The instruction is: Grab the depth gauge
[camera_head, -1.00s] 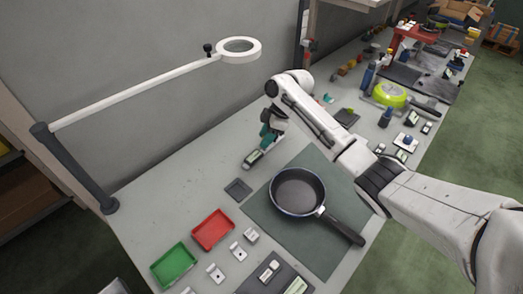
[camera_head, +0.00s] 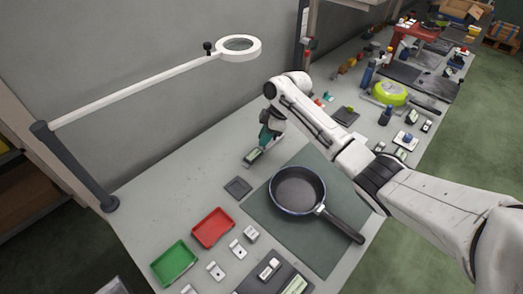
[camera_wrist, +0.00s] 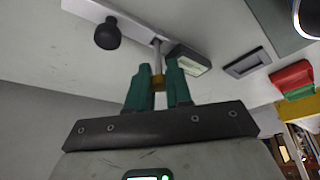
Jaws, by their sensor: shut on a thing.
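The depth gauge (camera_head: 253,156) is a small grey device with a pale display, at the back of the bench, left of the pan. My gripper (camera_head: 265,140) is on its back side. In the wrist view, the gauge's display (camera_wrist: 193,64) shows just beyond the green fingertips. My gripper (camera_wrist: 158,84) is shut on a thin upright rod with a brass-coloured collar, which appears to belong to the gauge. I cannot tell whether the gauge still touches the bench.
A dark pan (camera_head: 297,190) sits on a dark green mat (camera_head: 322,245). A dark square tray (camera_head: 238,188), a red tray (camera_head: 213,228) and a green tray (camera_head: 174,263) stand nearer. A ring lamp (camera_head: 239,48) reaches overhead from the left. Bench left of the gauge is clear.

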